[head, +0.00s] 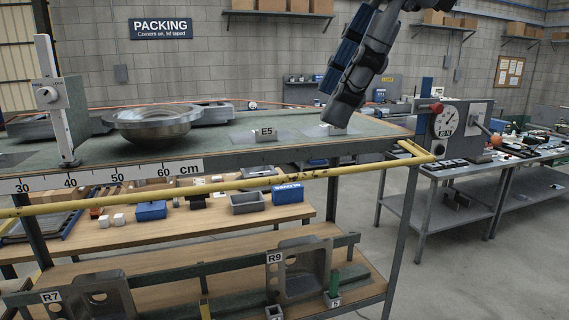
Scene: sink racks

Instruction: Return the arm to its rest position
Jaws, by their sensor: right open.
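My right gripper (338,108) comes down from the top of the head view, dark blue and black. It is open, and I see nothing held in it. It appears over the right part of the green bench top (220,140), near a grey plate (318,131); its exact height above the bench is hard to tell. A round metal sink bowl (153,128) sits on the bench at the left, apart from the gripper. A grey plate with an E5 label (266,132) lies between them. My left gripper is not in view.
A height gauge (53,100) stands at the bench's left. A yellow rail (240,184) runs along the front. Below, sinks stand in rack slots R7 (98,296) and R9 (300,268). A dial gauge (447,124) is at the right. Open floor lies at lower right.

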